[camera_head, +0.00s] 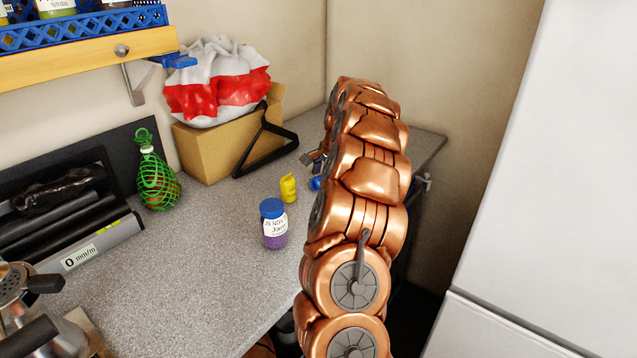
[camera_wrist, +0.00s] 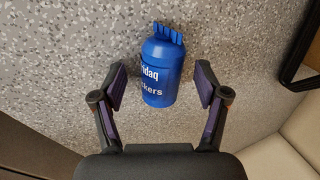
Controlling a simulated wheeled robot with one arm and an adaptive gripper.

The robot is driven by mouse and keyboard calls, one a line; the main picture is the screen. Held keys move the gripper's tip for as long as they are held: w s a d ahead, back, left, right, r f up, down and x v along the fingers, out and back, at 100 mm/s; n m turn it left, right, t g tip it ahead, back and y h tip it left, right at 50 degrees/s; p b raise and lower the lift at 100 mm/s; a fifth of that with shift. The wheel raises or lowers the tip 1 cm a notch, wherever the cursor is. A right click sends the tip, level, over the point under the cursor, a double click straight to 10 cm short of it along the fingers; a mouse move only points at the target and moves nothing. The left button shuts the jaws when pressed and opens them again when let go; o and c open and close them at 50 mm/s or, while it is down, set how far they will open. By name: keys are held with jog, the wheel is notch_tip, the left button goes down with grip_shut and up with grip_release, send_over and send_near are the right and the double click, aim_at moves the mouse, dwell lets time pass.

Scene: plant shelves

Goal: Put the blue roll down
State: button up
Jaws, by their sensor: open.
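The blue roll (camera_wrist: 162,70) shows in the wrist view as a blue cylinder with white lettering and a tabbed top. It appears to rest on the speckled grey counter. My gripper (camera_wrist: 162,85) is open, with one finger on each side of the roll and a visible gap at both sides. In the head view only a small blue part of the roll (camera_head: 316,183) shows beside my copper-coloured arm. My arm hides the rest of it and most of my gripper (camera_head: 313,162).
A yellow container (camera_head: 288,188) and a blue-lidded jar (camera_head: 274,224) stand left of the roll on the counter (camera_head: 200,270). A black hanger (camera_head: 265,140) leans against a cardboard box (camera_head: 205,153) behind.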

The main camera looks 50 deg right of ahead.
jog(key=shift+c, duration=0.4)
jog(key=shift+f, duration=0.1)
grip_shut()
